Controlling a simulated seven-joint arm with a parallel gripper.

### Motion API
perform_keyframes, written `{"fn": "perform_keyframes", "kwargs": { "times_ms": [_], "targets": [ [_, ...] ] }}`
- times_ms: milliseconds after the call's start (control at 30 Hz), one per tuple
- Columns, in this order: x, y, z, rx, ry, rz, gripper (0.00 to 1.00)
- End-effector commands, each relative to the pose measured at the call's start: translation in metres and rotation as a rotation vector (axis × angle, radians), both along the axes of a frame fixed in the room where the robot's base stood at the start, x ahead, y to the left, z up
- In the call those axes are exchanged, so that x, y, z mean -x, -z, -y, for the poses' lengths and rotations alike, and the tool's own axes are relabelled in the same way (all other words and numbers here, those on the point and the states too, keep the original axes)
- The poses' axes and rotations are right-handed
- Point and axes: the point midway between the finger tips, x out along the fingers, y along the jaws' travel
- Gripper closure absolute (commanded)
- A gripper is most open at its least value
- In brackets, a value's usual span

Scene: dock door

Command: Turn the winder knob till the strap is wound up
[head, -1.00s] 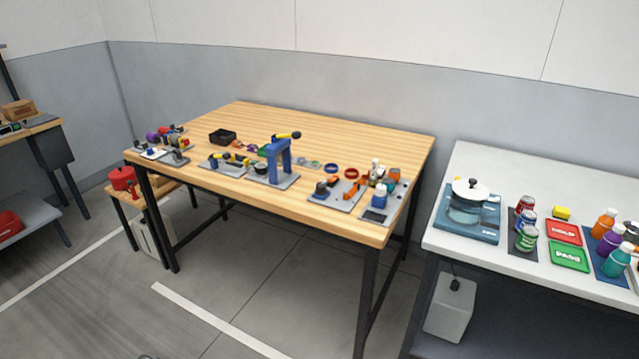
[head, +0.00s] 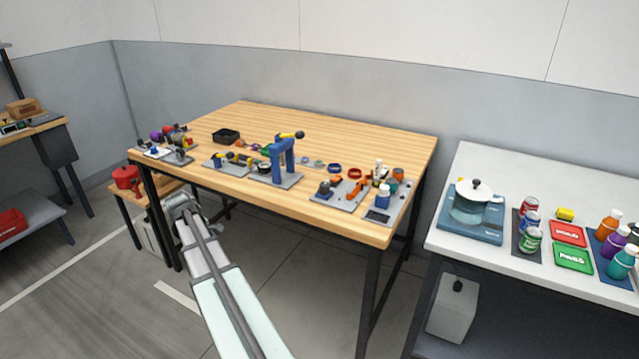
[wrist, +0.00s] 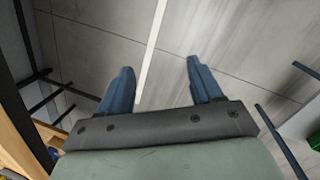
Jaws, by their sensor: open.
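My gripper (head: 188,206) is at the end of my arm, low in front of the wooden table's left front edge in the head view. In the wrist view my gripper (wrist: 160,66) has two blue fingers spread apart with nothing between them, over bare floor. The winder knob and strap cannot be told for certain at this size. Small fixtures stand along the table's front: a left group with red, purple and yellow parts (head: 167,133), a blue frame with a yellow, black-tipped lever (head: 284,158), and an orange-and-dark device on a grey plate (head: 349,190).
The wooden table (head: 330,135) has clear space towards its back, beside a black tray (head: 226,135). A low stand with a red pot (head: 125,178) is left of my gripper. A white bench (head: 470,158) with a pot, cans and bottles stands right. Floor between is open.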

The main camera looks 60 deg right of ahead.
Motion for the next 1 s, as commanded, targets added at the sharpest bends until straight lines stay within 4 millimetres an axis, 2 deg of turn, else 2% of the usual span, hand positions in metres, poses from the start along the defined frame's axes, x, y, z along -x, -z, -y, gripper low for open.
{"fn": "perform_keyframes", "kwargs": {
  "times_ms": [33, 267, 400, 500, 600, 700, 867, 1000],
  "targets": [
    [0.001, -0.017, 0.032, 0.011, -0.014, -0.013, 0.35],
    [0.036, -0.087, 0.144, 0.040, -0.115, -0.098, 0.35],
    [0.070, -0.135, 0.209, 0.047, -0.170, -0.156, 0.35],
    [0.099, -0.168, 0.250, 0.044, -0.205, -0.197, 0.35],
    [0.127, -0.197, 0.283, 0.038, -0.236, -0.234, 0.35],
    [0.150, -0.220, 0.306, 0.032, -0.259, -0.262, 0.35],
    [0.171, -0.240, 0.324, 0.023, -0.282, -0.287, 0.35],
    [0.178, -0.239, 0.329, 0.020, -0.288, -0.294, 0.35]
  ]
}}
